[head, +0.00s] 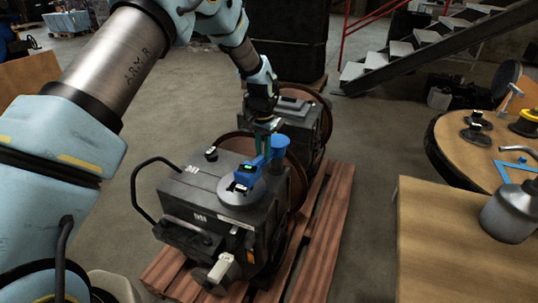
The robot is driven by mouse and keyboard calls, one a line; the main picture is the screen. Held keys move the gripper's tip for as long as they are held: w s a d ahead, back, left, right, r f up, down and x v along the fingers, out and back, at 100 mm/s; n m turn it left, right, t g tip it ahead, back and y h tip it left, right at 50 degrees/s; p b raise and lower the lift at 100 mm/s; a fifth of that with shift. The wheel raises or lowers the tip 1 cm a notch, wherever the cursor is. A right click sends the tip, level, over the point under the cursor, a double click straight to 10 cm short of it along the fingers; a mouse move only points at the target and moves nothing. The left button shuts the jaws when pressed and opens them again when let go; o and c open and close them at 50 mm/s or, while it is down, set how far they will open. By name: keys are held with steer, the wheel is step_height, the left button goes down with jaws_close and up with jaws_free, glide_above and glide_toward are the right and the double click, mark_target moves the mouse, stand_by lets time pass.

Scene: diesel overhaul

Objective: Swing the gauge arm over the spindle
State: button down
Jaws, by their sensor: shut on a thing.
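A dark grey machine (200,190) stands on a wooden pallet, with a round grey plate (232,196) on its top. A blue part with a small display (243,180), seemingly the gauge arm, lies over that plate and reaches back toward my gripper. A blue cup-like part (281,152) stands just right of it. My gripper (266,128) points down at the back of the machine top and is shut on the blue part, near its rear end. The fingertips are small and partly hidden here. I cannot pick out the spindle for certain; it may be under the blue part.
A second dark machine (303,127) stands close behind on the same pallet (320,235). A black hoop handle (136,187) sticks out left. Wooden tables at right hold a metal canister (511,212) and a yellow-based part (525,124). The floor at left is open.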

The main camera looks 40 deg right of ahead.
steer(key=shift+w+a+m, duration=0.2)
steer(key=shift+w+m, duration=0.7)
steer(key=shift+m, duration=0.3)
steer(key=c, duration=0.7)
jaws_free()
step_height(320, 180, up, 11)
steer(key=shift+f+b, duration=0.1)
steer(key=shift+b, duration=0.9)
